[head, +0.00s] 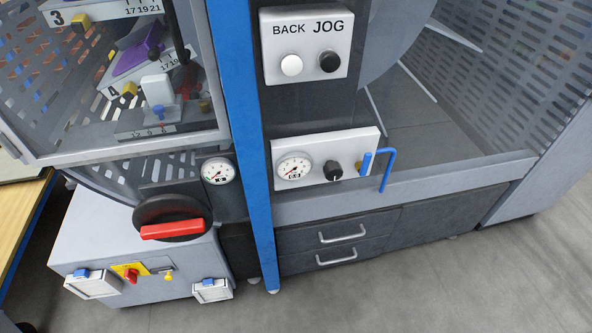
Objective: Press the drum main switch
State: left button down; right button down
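No label in view reads "drum main switch", so I cannot tell which control it is. A large round black switch with a red bar handle (173,229) sits on the machine at lower left, its bar lying nearly level. Below it, a small red rotary switch (131,276) sits on a yellow plate on the front of a grey box (190,275). A white button (291,65) and a black button (330,62) are on the "BACK JOG" panel (305,84) at upper middle. Neither of my grippers shows in the head view.
A gauge panel with a black knob (334,170) and a blue handle (388,170) is right of the blue post (243,130). A perforated window frame (130,150) stands at upper left. Drawers (340,245) are below. The grey floor (430,290) is clear in front.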

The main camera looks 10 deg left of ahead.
aim_at(131, 275)
jog(key=u, duration=2)
